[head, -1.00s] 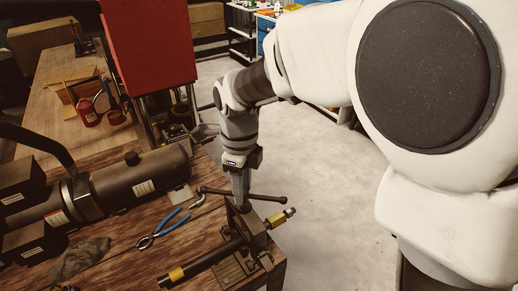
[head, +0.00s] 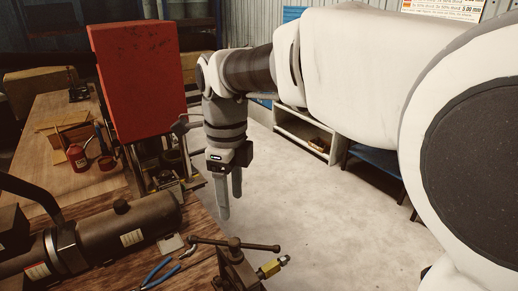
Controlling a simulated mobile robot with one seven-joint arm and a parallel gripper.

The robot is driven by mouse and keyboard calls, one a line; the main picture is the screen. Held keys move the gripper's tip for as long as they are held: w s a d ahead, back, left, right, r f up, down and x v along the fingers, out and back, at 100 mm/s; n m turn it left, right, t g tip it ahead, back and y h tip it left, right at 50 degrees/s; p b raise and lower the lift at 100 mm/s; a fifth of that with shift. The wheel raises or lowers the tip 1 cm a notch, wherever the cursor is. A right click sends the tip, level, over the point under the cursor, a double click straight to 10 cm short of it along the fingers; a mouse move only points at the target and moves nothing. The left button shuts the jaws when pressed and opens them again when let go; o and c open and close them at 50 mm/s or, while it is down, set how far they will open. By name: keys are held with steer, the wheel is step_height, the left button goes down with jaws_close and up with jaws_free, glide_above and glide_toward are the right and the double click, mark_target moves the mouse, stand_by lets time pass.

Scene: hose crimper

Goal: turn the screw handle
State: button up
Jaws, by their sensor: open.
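My gripper (head: 229,211) points downward, open and empty. In the picture it is above the handle and apart from it.
A dark cylinder (head: 128,232) lies on the bench at the left, with blue-handled pliers (head: 160,272) near it. A tall red box (head: 137,80) stands behind, beside a red can (head: 77,158). Bare concrete floor (head: 330,220) lies to the right; shelves (head: 305,135) stand farther back.

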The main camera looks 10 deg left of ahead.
step_height(320, 180, up, 6)
steer(key=shift+f, duration=0.1)
